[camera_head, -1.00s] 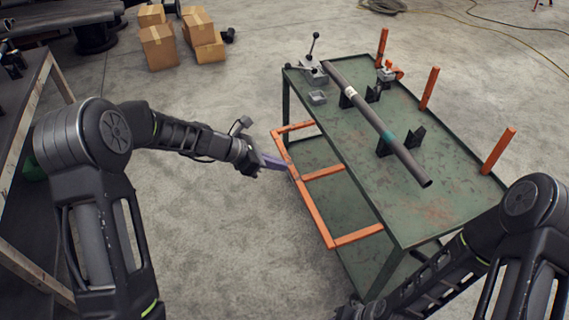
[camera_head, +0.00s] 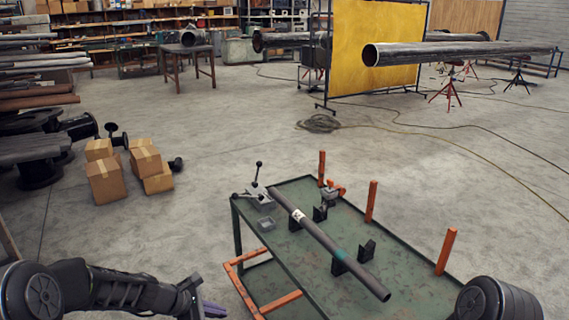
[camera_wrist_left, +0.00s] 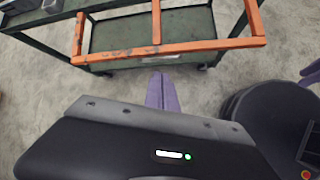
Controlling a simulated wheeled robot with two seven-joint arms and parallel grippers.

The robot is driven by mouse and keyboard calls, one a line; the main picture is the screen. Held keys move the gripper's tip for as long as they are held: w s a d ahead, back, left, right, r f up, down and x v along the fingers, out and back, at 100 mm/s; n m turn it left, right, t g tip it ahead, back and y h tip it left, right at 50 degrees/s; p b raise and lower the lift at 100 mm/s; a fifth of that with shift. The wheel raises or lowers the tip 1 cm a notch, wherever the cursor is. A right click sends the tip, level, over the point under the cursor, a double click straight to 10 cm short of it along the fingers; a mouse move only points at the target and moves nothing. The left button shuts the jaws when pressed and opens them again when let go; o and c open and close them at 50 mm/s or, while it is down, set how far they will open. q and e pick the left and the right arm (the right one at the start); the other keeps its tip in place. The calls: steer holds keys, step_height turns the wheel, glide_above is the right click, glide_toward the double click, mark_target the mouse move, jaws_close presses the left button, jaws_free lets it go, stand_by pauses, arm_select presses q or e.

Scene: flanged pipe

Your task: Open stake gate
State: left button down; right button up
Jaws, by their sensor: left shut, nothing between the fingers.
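The orange stake gate (camera_head: 239,287) stands out from the left side of the green cart (camera_head: 350,306), swung down below the tabletop. Its lower part is cut off by the head view's bottom edge. In the left wrist view the gate (camera_wrist_left: 190,46) shows as a long bar with crossbars joining it to the cart side. My left gripper (camera_head: 213,309) is at the bottom edge, left of the gate and apart from it in the picture. Its purple fingers (camera_wrist_left: 162,90) are together and empty, pointing toward the long bar.
On the cart lie a grey pipe (camera_head: 320,238) on black supports, a lever tool (camera_head: 257,190) and a small tray (camera_head: 266,223). Orange posts (camera_head: 371,202) line its far side. Cardboard boxes (camera_head: 106,180) sit on the floor at left.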

arm_select(q)
steer(key=s+d+f+m+g+y, duration=0.2)
steer(key=s+f+m+y, duration=0.1)
steer(key=s+f+m, duration=0.95)
steer(key=s+d+f+m+g, duration=0.1)
steer(key=s+d+f+m, duration=0.1)
steer(key=s, duration=0.4)
steer(key=s+d+f+m, duration=0.2)
steer(key=s+d, duration=0.2)
steer(key=s, duration=0.3)
steer(key=s+d+f+m+g+h, duration=0.1)
steer(key=s+d+f+m, duration=0.1)
steer(key=s, duration=0.4)
steer(key=shift+s+d+f+g, duration=0.15)
steer(key=shift+d+f+g, duration=0.15)
steer(key=shift+d+f, duration=0.4)
steer(key=c, duration=2.1)
jaws_free()
steer(key=shift+d+r+m, duration=0.1)
steer(key=shift+r+m, duration=0.05)
steer(key=shift+m, duration=0.1)
